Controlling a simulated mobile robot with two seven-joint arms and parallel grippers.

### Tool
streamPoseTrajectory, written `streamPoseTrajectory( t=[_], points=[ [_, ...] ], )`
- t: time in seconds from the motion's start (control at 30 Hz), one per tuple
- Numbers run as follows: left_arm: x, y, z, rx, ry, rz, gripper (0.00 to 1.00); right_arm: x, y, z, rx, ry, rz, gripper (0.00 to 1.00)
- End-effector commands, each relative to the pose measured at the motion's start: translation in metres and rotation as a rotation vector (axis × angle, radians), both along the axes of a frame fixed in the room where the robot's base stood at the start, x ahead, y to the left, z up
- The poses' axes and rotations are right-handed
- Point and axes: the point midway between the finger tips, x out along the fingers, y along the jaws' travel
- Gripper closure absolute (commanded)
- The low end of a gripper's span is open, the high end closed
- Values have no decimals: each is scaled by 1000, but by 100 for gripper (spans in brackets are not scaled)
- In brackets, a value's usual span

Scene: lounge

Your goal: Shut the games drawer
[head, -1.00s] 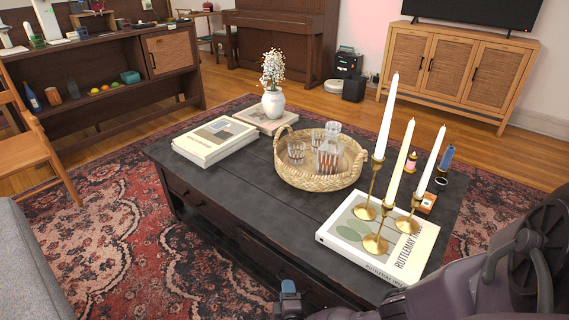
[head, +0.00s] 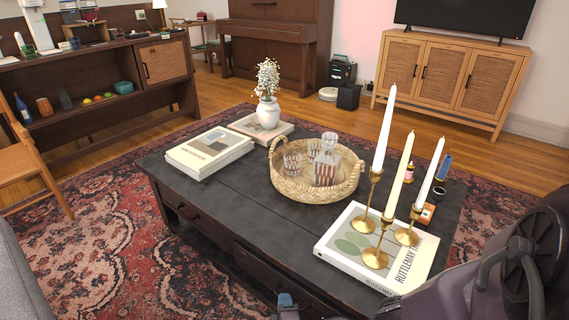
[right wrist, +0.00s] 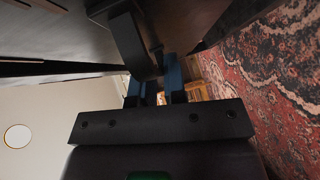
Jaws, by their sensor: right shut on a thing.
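The dark wooden coffee table (head: 215,205) fills the middle of the head view, with drawers along its near long side. The near-right drawer (head: 262,268) appears to stick out a little; how far is hard to tell. My right gripper (head: 287,302) is at this drawer's front, at the bottom edge of the head view. In the right wrist view its blue fingers (right wrist: 155,88) are shut on the dark curved drawer handle (right wrist: 130,40), in front of the dark drawer face (right wrist: 60,38). The drawer's inside is hidden. My left gripper is out of view.
On the tabletop are a wicker tray (head: 285,188) with glassware, a white flower vase (head: 267,112), stacked books (head: 210,150), and brass candlesticks (head: 376,258) on a large book (head: 340,262). A grey sofa (head: 22,280) and wooden chair (head: 30,175) stand left. Patterned rug (head: 95,240) lies around the table.

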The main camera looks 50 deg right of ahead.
Motion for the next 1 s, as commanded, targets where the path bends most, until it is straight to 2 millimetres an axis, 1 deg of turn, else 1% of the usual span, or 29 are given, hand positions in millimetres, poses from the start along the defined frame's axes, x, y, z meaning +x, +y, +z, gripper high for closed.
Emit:
streamPoseTrajectory(
  t=[0.17,0.27,0.33,0.43,0.7,0.73,0.87,1.0],
  points=[
    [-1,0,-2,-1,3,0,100,0,-5,-1,-2,1,-1,100],
    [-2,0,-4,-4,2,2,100,0,-17,-3,-2,4,-1,100],
    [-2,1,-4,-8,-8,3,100,0,-29,-3,-4,4,-1,100],
    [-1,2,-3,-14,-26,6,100,2,-39,-2,-1,2,0,100],
    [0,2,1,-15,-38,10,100,5,-43,1,-3,-2,-1,100],
    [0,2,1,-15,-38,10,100,5,-43,2,-4,-3,-3,83],
    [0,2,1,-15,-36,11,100,5,-43,2,-4,-3,-3,63],
    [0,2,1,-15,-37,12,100,5,-43,2,-5,-4,-3,62]
  ],
)
